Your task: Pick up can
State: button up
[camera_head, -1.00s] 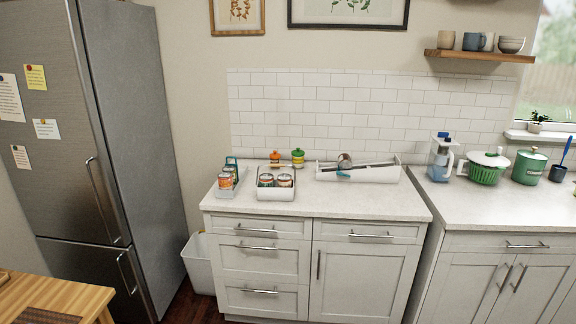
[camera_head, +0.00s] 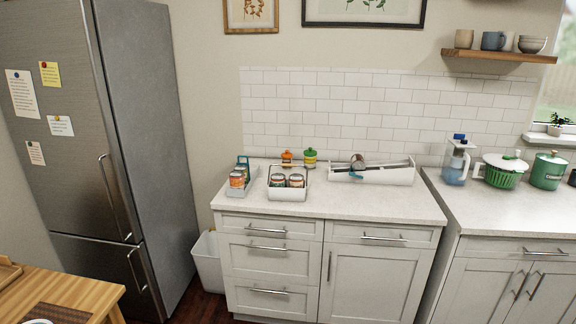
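Several cans stand on the left counter, inside two small white bins. The left bin (camera_head: 248,184) holds an orange-labelled can (camera_head: 237,181) at its front, with another can (camera_head: 242,172) behind it. The right bin (camera_head: 287,195) holds two cans side by side, a left one (camera_head: 277,180) and a right one (camera_head: 296,180). A can-like item (camera_head: 358,160) lies in the long white tray (camera_head: 400,177) at the back; it is too small to tell what it is. My gripper is not in view.
Orange (camera_head: 287,157) and green-yellow (camera_head: 310,156) containers stand behind the bins. The counter front (camera_head: 350,206) is clear. A fridge (camera_head: 150,130) stands left, a white waste bin (camera_head: 207,265) beside the cabinet, and a wooden table (camera_head: 75,285) at lower left. A blue-topped jug (camera_head: 456,165) stands right.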

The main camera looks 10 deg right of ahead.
aim_at(278, 180)
jog(key=u, duration=0.05)
jog(key=i, duration=1)
jog(key=z, duration=0.05)
